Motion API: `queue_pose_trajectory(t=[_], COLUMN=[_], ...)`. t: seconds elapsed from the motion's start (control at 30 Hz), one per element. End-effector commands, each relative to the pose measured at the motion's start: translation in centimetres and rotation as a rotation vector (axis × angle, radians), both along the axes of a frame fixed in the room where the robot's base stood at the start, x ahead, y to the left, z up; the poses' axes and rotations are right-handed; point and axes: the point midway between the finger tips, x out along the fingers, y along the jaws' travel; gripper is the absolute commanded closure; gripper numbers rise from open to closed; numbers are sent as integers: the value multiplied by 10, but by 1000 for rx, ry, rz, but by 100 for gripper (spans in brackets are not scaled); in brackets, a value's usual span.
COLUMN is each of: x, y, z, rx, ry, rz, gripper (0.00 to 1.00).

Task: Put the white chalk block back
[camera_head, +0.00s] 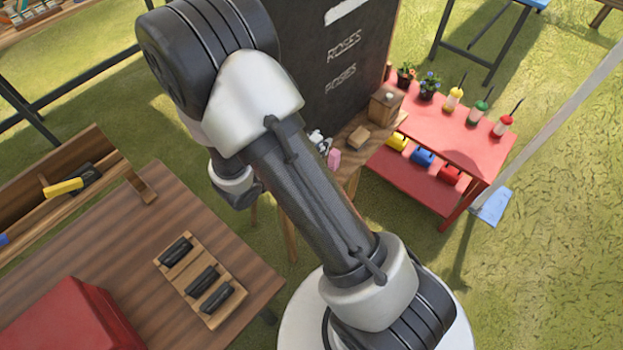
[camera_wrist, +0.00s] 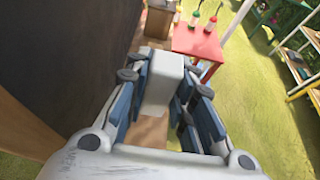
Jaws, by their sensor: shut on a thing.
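The white chalk block (camera_wrist: 162,75) is between the fingers of my gripper (camera_wrist: 163,98) in the wrist view. The gripper is shut on it, with the blue-grey finger pads on both sides. In the head view my arm hides most of the gripper; a small white and dark part shows past the arm, beside the blackboard's lower edge. A pink block (camera_head: 334,158) is on the narrow wooden stand (camera_head: 350,178) beside the blackboard. Brown wood shows below the block in the wrist view. Whether the block touches anything underneath cannot be seen.
The tall blackboard (camera_head: 335,60) stands close to my gripper. A wooden box (camera_head: 386,104) and a small wooden block (camera_head: 358,139) are on the stand. A red table (camera_head: 450,135) with bottles and flowerpots is to the right. A brown workbench (camera_head: 130,230) is at left.

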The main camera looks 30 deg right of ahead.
Motion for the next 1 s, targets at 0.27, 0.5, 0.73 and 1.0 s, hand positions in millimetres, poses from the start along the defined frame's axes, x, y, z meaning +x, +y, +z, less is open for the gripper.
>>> queue_pose_trajectory(t=[0.27, 0.5, 0.73, 1.0], x=[0, 1, 0, 1], y=[0, 0, 0, 0], z=[-78, -103, -129, -145], rx=[-1, 1, 0, 1], ry=[2, -2, 0, -3], rz=[1, 1, 1, 1], gripper=[100, 100, 100, 100])
